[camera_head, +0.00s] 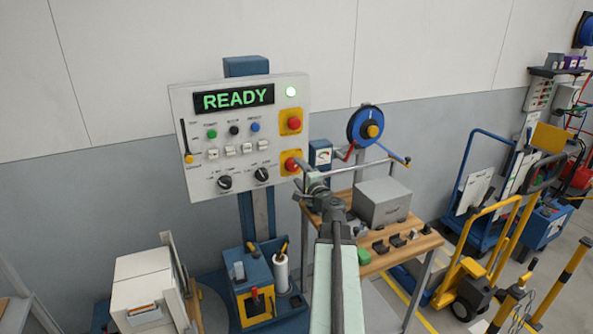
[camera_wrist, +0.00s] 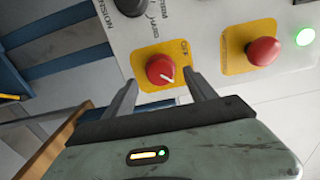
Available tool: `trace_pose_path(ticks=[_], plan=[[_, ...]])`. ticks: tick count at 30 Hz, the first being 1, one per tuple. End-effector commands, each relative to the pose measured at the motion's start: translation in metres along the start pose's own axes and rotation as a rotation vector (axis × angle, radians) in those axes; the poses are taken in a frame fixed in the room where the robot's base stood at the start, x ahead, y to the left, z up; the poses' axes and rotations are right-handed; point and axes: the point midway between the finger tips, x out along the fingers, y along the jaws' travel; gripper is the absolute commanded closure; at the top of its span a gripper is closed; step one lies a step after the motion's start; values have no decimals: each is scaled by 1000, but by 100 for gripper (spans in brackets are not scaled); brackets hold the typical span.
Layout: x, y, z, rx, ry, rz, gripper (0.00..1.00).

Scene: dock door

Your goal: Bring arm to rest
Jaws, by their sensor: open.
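My gripper (camera_wrist: 165,98) is open, its two dark fingers to either side of the lower red knob (camera_wrist: 161,69) on its yellow plate in the wrist view. Whether the fingers touch the knob I cannot tell. In the head view my arm reaches up to the control panel (camera_head: 215,172), and my gripper (camera_head: 299,169) is at its lower right, by the lower red knob (camera_head: 291,164). The panel's screen (camera_head: 233,97) reads READY in green, and a lamp beside it (camera_head: 291,92) glows green.
The upper red button (camera_head: 294,123) is close above my gripper. A wooden bench (camera_head: 425,243) with a grey box (camera_head: 381,203) and small dark blocks stands right of the panel. A blue hose reel (camera_head: 365,127) is behind it. Yellow and blue carts stand farther right.

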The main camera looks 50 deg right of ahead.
Motion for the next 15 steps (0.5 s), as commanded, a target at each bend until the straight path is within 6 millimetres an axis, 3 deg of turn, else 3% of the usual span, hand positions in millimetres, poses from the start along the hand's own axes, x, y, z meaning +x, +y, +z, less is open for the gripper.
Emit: trace_pose_path(ticks=[3,6,15], plan=[[-30,0,1,0,3,0,35],[-44,0,1,0,2,0,35],[-48,0,-1,0,1,0,35]])
